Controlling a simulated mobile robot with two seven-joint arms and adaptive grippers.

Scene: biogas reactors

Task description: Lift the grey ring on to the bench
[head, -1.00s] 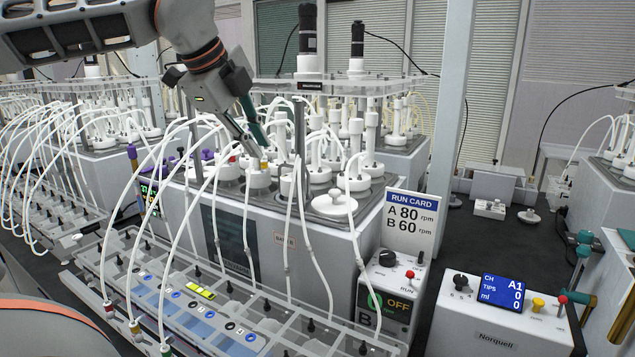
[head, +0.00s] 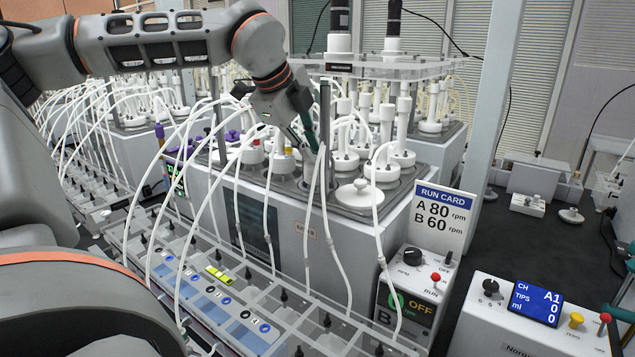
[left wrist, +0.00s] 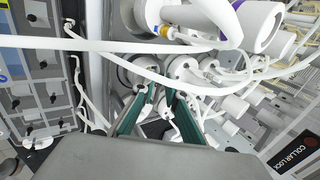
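My left gripper (head: 314,148) reaches down over the white-topped bottles in the near bath (head: 400,215). It is just right of the bottle with a yellow mark (head: 288,153). In the left wrist view its two green fingers (left wrist: 161,92) stand apart among the white bottle tops and tubes, and I see nothing clearly held. Grey round collars (head: 381,183) show around bottles in the bath. I cannot tell which of them, if any, is the grey ring. Tubes and the gripper hide part of the bath. My right gripper is not in view.
White tubes arch from the bath to the clear rack (head: 245,290) in front. A white lid (head: 359,196) lies on the bath top. A run card (head: 442,218) and control boxes (head: 412,290) stand to the right. The dark bench (head: 520,250) has bare room behind them.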

